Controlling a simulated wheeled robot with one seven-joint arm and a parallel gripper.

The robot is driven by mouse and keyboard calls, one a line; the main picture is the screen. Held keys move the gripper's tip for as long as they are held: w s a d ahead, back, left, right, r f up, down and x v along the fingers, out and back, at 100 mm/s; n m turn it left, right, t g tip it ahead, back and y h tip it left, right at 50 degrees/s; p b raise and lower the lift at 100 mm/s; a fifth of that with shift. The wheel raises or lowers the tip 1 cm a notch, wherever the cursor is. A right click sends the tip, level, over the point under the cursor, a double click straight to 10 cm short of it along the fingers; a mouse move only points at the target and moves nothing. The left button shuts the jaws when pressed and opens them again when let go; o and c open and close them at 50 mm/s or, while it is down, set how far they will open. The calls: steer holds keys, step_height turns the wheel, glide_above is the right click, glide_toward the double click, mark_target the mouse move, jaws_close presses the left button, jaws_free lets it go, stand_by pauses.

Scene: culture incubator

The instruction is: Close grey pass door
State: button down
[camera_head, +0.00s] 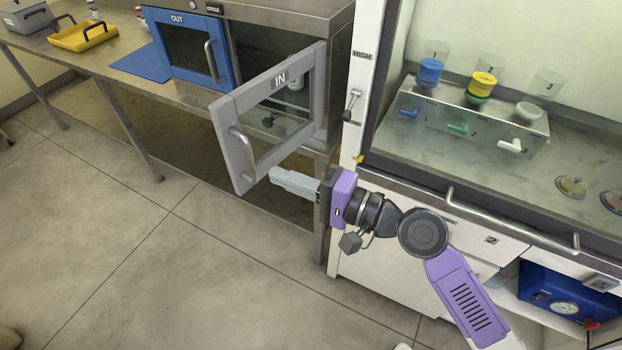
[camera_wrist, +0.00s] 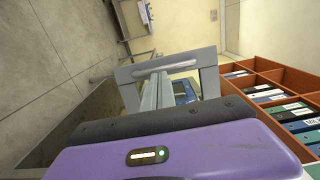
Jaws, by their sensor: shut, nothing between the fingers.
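The grey pass door (camera_head: 235,112), marked IN, stands swung open from the pass box on the bench. It has a glass pane and a curved metal door handle (camera_head: 243,152) near its free edge. In the wrist view the door's grey frame (camera_wrist: 208,82) and its handle (camera_wrist: 165,68) show beyond the fingers. My gripper (camera_head: 273,177) is shut and empty, just right of and below the lower part of the door in the head view. My fingers (camera_wrist: 160,92) point toward the door in the wrist view. I cannot tell whether they touch it.
The blue OUT door (camera_head: 190,50) beside it is shut. A yellow tray (camera_head: 83,36) and a blue mat (camera_head: 144,65) lie on the bench. A hood (camera_head: 362,90) with a valve rack (camera_head: 470,125) stands at the right. The floor (camera_head: 190,260) at the front left is clear.

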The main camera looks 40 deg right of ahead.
mark_target(254, 166)
steer(key=shift+p+x, duration=0.4)
steer(key=shift+x, duration=1.4)
steer(key=shift+w, duration=0.1)
